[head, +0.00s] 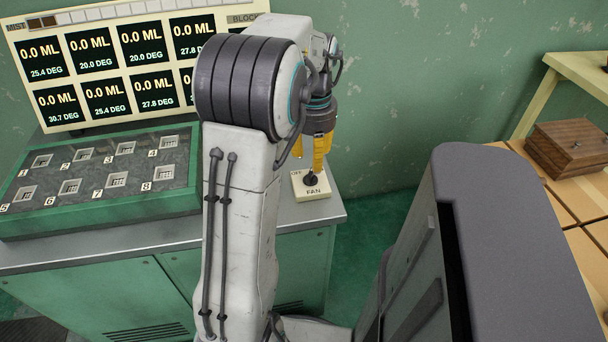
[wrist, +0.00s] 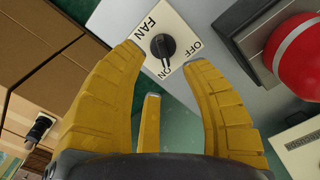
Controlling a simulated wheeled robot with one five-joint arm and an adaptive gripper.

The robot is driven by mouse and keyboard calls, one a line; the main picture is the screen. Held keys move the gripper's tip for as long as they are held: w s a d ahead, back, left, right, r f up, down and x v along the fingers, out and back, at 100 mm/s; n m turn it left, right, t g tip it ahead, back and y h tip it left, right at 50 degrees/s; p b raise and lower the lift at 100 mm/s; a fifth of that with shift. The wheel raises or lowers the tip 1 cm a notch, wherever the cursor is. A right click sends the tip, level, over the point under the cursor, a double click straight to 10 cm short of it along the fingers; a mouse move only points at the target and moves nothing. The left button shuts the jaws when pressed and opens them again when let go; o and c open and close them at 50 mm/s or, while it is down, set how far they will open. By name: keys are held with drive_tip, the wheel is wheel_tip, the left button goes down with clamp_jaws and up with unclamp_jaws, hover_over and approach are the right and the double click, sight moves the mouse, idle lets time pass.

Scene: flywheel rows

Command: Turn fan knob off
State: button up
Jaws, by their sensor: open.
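The fan knob (head: 310,179) is a small black knob on a cream plate (head: 313,193) marked FAN, at the right front corner of the grey console top. In the wrist view the knob (wrist: 163,46) shows clearly, with OFF to its right and ON below it. Its bar appears to lie toward ON. My gripper (head: 319,160) has yellow fingers and hangs just above the knob in the head view. In the wrist view my gripper (wrist: 165,60) is open and empty, its fingertips on either side of the knob and apparently not touching it.
A red dome (wrist: 302,55) stands near the plate in the wrist view. A panel of numbered sockets (head: 105,175) and a display board (head: 115,70) are left of my arm. A wooden box (head: 568,148) sits on the table at right.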

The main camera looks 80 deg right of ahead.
sight(313, 173)
drive_tip(key=shift+f+b, duration=0.6)
drive_tip(key=shift+f, duration=2.35)
drive_tip(key=shift+c, duration=0.4)
clamp_jaws()
